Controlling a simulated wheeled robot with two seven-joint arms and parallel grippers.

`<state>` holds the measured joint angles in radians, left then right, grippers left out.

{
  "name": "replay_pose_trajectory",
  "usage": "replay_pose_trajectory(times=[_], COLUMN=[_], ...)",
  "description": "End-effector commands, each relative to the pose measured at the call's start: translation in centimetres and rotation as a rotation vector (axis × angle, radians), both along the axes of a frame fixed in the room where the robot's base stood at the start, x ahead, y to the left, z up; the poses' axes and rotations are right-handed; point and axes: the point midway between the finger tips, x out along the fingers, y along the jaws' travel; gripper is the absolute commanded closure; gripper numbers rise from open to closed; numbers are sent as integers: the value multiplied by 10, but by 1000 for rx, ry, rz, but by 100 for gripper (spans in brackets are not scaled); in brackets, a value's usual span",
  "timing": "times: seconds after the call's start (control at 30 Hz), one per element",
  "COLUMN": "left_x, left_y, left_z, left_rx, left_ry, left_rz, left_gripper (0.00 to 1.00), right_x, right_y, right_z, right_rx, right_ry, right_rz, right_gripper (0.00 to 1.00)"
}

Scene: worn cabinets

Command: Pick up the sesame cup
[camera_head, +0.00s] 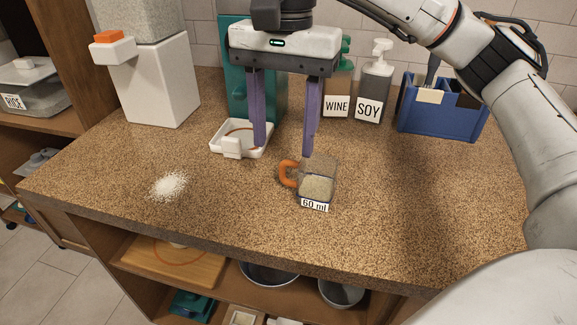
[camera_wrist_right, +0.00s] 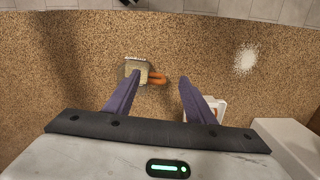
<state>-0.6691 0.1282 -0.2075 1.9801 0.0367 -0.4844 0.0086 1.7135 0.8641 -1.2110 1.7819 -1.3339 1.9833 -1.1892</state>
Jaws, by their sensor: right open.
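The sesame cup (camera_head: 317,184) is a small clear cup with an orange handle and a "60 ml" label. It stands upright on the speckled counter and holds pale grains. Its handle points left in the head view. My right gripper (camera_head: 284,150) points down with its two purple fingers spread and empty. It is above and behind the cup, apart from it. In the right wrist view the cup (camera_wrist_right: 133,69) shows beyond the left fingertip, and its handle lies in the gap between the fingers (camera_wrist_right: 159,78). My left gripper is not in view.
A pile of white grains (camera_head: 169,185) lies on the counter at left. A white tray (camera_head: 225,150) sits at a teal dispenser (camera_head: 236,85). WINE (camera_head: 337,90) and SOY (camera_head: 373,90) bottles and a blue bin (camera_head: 440,118) stand behind. The counter right of the cup is clear.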

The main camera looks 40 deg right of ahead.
Motion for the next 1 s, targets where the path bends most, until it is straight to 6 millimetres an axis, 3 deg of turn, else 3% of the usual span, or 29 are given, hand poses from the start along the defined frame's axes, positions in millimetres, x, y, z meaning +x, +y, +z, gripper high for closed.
replay_pose_trajectory(times=[0.1,0.3,0.53,0.8,1.0], left_x=[-8,-14,-13,-11,-10], left_y=[0,-2,-4,-4,-4], left_z=[-11,-23,-20,-18,-17], left_rx=[1,5,2,0,-1], left_ry=[17,37,33,26,24], left_rz=[-1,-8,-8,-8,-8], left_gripper=[69,69,69,69,69], right_x=[0,0,0,-1,0], right_y=[-11,-12,-12,-15,-14], right_z=[-8,-36,-53,-92,-98], right_rx=[-36,-37,-36,-35,-33], right_ry=[-11,-11,-12,-11,-13], right_rz=[-2,-3,-3,-4,-3], right_gripper=[50,50,50,50,50])
